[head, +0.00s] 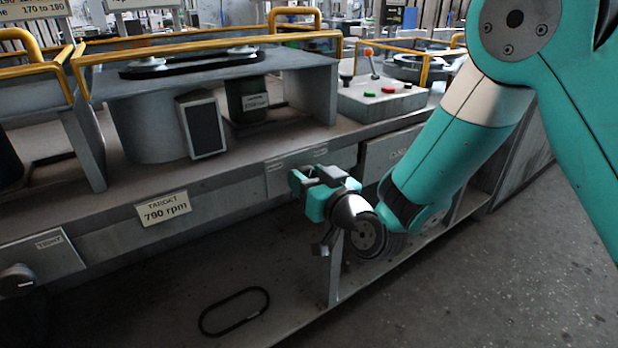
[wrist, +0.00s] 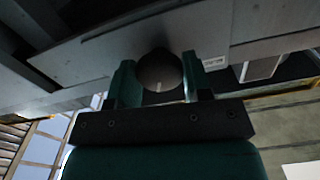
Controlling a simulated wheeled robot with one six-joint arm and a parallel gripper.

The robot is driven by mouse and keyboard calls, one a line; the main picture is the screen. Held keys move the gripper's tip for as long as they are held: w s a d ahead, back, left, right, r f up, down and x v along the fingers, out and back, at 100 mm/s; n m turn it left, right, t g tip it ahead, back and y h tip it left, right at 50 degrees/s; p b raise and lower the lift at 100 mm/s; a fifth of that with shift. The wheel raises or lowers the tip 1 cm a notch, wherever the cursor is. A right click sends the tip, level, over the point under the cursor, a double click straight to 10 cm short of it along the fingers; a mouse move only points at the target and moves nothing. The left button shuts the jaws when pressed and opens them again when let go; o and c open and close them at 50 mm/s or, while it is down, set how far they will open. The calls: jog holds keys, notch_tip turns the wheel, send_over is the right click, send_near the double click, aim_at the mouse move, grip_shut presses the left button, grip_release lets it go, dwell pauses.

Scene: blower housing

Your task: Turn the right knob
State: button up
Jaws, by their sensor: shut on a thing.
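The right knob (wrist: 160,70) is a round dark knob with a pale pointer mark, seen between my fingers in the wrist view. My gripper (wrist: 158,82) has one teal finger on each side of it and is shut on it. In the head view my gripper (head: 312,178) is at a plate (head: 280,178) on the front of the bench, and it hides the right knob. The left knob (head: 17,280) sits at the far left under a small label (head: 50,240). A sign (head: 163,208) between them reads "TARGET 790 rpm".
Above the plate are a grey housing (head: 150,130) with yellow rails (head: 200,44) and a dark screen (head: 202,129). A control box (head: 380,97) with red and green buttons stands to the right. A black belt loop (head: 234,312) lies on the lower shelf. The floor at right is clear.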

jog(key=shift+f+m, duration=0.15)
jog(key=shift+m, duration=3.45)
jog(key=o, duration=0.9)
